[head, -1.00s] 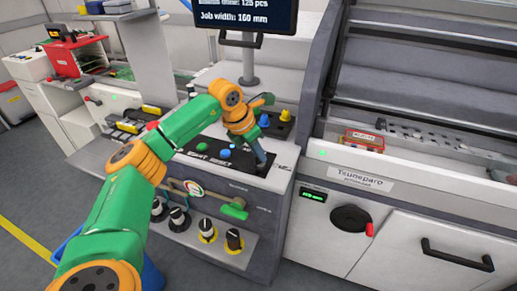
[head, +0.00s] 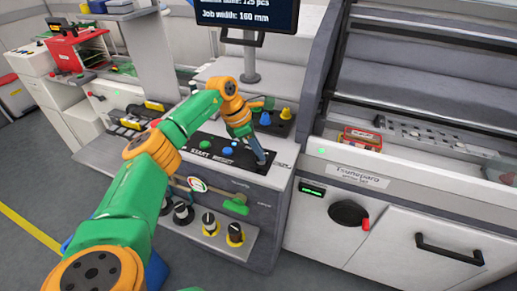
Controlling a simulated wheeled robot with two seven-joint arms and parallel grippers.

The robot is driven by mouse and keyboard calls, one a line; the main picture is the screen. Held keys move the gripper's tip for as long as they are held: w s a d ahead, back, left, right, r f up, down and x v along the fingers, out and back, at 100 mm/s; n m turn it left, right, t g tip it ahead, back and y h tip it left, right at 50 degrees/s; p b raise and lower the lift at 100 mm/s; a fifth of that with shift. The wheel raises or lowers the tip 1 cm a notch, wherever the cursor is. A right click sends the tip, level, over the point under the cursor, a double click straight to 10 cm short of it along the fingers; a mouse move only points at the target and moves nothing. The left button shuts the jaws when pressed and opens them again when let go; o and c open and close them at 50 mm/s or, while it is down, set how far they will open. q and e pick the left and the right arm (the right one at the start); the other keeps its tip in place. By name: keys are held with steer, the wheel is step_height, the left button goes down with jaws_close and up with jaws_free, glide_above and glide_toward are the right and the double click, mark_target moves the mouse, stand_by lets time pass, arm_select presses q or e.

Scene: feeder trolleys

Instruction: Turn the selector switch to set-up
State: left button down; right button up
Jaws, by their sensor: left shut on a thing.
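The black control panel (head: 208,146) on the grey machine front bears a green START button (head: 204,144) and a blue RESET button (head: 229,149). My left gripper (head: 260,161) reaches down to the right end of this panel. Its fingers are shut on the selector switch there, which they hide almost wholly. I cannot read which way the switch points; the small white label beside it is too small to read. My right gripper is out of view.
A blue knob (head: 265,118) and a yellow knob (head: 286,114) stand behind the gripper. A green lever handle (head: 236,206) and several black knobs are on the front below. A screen (head: 247,14) rises behind; a red-handled crank (head: 350,215) is at right.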

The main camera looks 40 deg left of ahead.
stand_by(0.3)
arm_select(q)
steer(key=c, duration=0.9)
jaws_free()
steer(key=shift+w+d, duration=0.1)
steer(key=b+v, duration=0.1)
steer(key=v, duration=0.6)
steer(key=shift+r, duration=0.1)
